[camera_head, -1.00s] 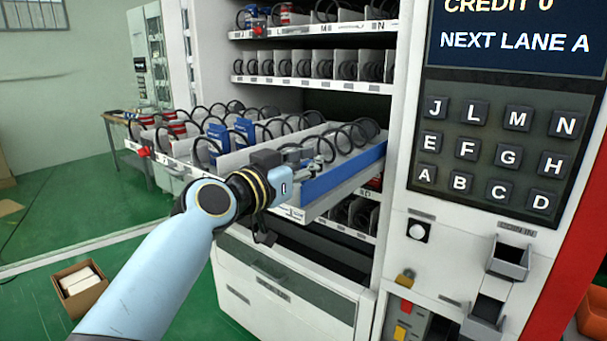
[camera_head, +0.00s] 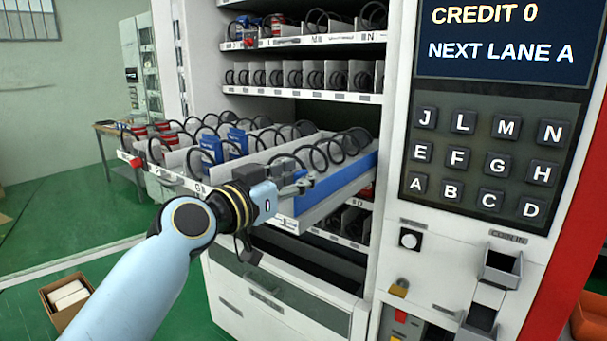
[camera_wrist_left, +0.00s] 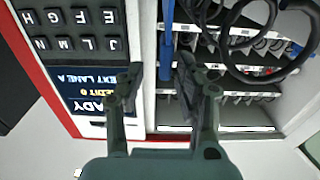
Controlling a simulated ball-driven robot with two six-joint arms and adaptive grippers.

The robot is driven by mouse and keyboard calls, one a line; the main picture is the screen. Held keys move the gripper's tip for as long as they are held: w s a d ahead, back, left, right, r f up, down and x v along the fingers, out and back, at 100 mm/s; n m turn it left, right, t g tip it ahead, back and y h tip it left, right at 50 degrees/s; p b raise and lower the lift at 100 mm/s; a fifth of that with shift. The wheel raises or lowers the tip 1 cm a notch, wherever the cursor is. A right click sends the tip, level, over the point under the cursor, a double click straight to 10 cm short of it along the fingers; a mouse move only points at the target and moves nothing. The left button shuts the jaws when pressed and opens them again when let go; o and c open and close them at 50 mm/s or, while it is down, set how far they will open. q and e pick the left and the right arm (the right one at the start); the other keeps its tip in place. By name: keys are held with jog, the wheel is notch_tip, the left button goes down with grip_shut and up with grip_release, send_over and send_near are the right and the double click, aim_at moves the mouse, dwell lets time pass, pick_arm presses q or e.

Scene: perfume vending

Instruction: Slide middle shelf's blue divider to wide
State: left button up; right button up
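The middle shelf (camera_head: 296,224) is pulled out of the vending machine. The blue divider (camera_head: 345,183) is a long upright strip at the shelf's right side; in the wrist view it shows as a blue strip (camera_wrist_left: 168,30) running down between the finger lines. My left gripper (camera_head: 302,183) is at the divider's front end. In the wrist view my left gripper (camera_wrist_left: 160,72) is open, with a gap between its fingers and the divider's end in that gap. Whether a finger touches it cannot be told. My right gripper is not in view.
Black spiral coils (camera_head: 320,155) and blue boxes (camera_head: 212,149) fill the pulled-out shelf. Another shelf (camera_head: 300,93) is above. The keypad panel (camera_head: 480,165) stands right of the shelf. Open floor lies left, with a cardboard box (camera_head: 68,296).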

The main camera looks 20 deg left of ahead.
pick_arm(q)
jog(key=v, duration=0.9)
jog(key=shift+s, duration=0.35)
jog(key=shift+a, duration=0.1)
